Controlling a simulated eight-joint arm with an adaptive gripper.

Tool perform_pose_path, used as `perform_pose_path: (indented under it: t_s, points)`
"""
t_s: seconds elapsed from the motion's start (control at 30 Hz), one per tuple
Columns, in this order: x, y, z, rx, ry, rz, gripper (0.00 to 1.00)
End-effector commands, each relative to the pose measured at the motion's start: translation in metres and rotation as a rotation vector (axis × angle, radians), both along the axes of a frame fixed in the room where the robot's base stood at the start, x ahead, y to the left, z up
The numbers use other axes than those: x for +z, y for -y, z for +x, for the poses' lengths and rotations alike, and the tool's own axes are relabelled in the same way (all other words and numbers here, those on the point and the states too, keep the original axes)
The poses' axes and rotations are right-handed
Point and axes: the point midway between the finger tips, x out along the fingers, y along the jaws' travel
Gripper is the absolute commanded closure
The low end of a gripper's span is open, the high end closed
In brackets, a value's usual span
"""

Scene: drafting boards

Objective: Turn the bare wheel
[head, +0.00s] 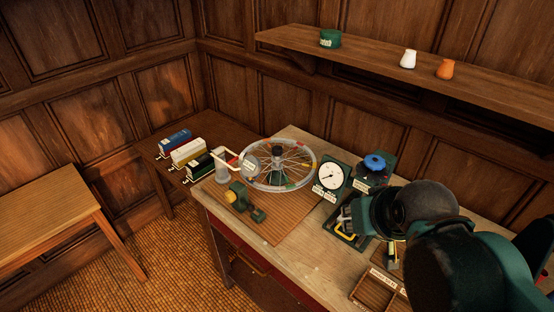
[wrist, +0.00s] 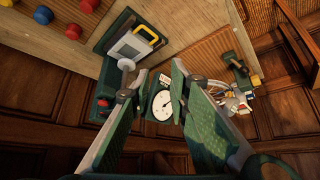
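The bare spoked wheel (head: 292,181) has a pale rim and no tyre. It sits on a stand over a brown board at the back left of the bench. In the wrist view only part of it (wrist: 236,102) shows, right of my right finger. My gripper (wrist: 157,82) is open, with nothing between its fingers. A round white dial (head: 330,178) stands just right of the wheel and shows beyond the finger gap in the wrist view (wrist: 162,105). In the head view my gripper is right of the wheel, well apart from it, its fingertips mostly hidden by my arm.
A crank-like white handle (head: 230,157) stands left of the wheel, and a green clamp (head: 243,197) in front of it. A device with a blue knob (head: 375,162) stands behind my gripper. A tray (head: 372,288) lies at the front right. The bench's front middle is clear.

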Motion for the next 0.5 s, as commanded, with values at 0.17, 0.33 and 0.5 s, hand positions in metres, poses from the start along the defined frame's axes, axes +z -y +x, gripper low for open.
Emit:
perform_pose_path:
  t_s: [0.17, 0.33, 0.5]
  points:
    - [0.0, 0.0, 0.0, 0.0, 0.0, 0.0, 0.81]
    - [0.0, 0.0, 0.0, 0.0, 0.0, 0.0, 0.74]
    - [0.0027, -0.0007, 0.0025, 0.001, -0.004, 0.001, 0.61]
